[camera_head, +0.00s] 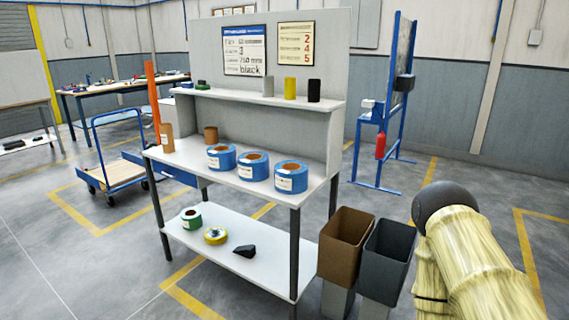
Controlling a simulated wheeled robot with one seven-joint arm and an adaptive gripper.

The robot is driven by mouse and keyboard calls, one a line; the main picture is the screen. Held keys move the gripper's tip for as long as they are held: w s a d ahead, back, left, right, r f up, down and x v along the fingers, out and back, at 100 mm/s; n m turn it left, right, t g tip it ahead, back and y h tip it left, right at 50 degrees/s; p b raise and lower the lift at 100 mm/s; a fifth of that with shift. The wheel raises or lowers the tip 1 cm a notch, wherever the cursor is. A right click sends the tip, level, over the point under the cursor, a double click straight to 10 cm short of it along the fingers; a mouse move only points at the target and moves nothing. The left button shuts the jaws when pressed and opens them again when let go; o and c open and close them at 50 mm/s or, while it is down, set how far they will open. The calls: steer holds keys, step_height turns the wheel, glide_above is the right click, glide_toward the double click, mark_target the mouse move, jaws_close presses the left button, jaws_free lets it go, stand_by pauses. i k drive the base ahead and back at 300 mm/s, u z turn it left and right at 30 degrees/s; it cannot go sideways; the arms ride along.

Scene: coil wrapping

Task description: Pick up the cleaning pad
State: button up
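I cannot tell for certain which thing is the cleaning pad. A small flat green thing (203,85) lies at the left end of the bench's upper shelf, with a small dark thing (187,85) beside it. A dark, angular thing (244,251) lies on the bench's lower shelf, right of a yellow roll (216,235). What looks like part of my arm, pale yellow with a dark round joint, fills the lower right. My gripper is not in view.
Blue-wrapped coils stand on the white workbench (195,169). Brown (346,241) and dark grey (386,257) bins stand at its right end. A blue cart (119,175) and another table (105,92) are at the left. Open floor lies front left.

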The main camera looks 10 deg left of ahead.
mark_target(202, 85)
steer(key=u, duration=0.45)
steer(key=i, duration=1.6)
steer(key=u, duration=0.55)
